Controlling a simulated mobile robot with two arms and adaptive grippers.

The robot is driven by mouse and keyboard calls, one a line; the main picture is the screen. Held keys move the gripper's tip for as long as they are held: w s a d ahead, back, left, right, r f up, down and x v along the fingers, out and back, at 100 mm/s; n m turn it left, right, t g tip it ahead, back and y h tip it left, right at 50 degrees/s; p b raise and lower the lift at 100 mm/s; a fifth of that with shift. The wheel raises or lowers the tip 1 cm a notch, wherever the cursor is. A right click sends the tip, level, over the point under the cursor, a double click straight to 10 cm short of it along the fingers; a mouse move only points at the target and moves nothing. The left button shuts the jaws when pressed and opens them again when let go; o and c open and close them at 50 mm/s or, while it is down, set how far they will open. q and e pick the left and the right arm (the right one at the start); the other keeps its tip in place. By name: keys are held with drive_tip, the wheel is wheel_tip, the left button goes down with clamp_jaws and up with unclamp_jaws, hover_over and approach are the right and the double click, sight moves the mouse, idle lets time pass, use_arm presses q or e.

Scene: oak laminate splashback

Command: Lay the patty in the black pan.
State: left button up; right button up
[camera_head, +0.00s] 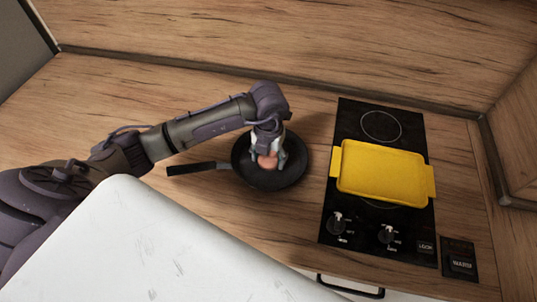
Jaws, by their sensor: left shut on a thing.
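The black pan (258,181) sits on the wooden worktop left of the hob, with its handle (190,168) pointing left. My left gripper (267,160) reaches down over the pan and is shut on the patty (267,161), a small pinkish-brown piece. The patty is within the pan's outline from above. I cannot tell whether it touches the pan's floor. The fingers and wrist hide part of the patty and the pan's far side. My right gripper is not in view.
A black hob (345,190) with two knobs at its front lies right of the pan. A yellow tray (382,171) with side handles rests on the hob. The wooden splashback (300,50) rises behind. Worktop left of the pan is free. A white surface (150,250) fills the lower left.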

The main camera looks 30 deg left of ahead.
sight(269, 159)
use_arm(q)
drive_tip(key=shift+f, duration=0.2)
drive_tip(key=o, duration=1.2)
drive_tip(key=shift+c, duration=0.2)
drive_tip(key=shift+r, duration=0.1)
drive_tip(key=shift+r, duration=0.5)
wheel_tip(269, 159, up, 11)
drive_tip(key=b, duration=0.3)
drive_tip(key=shift+r, duration=0.15)
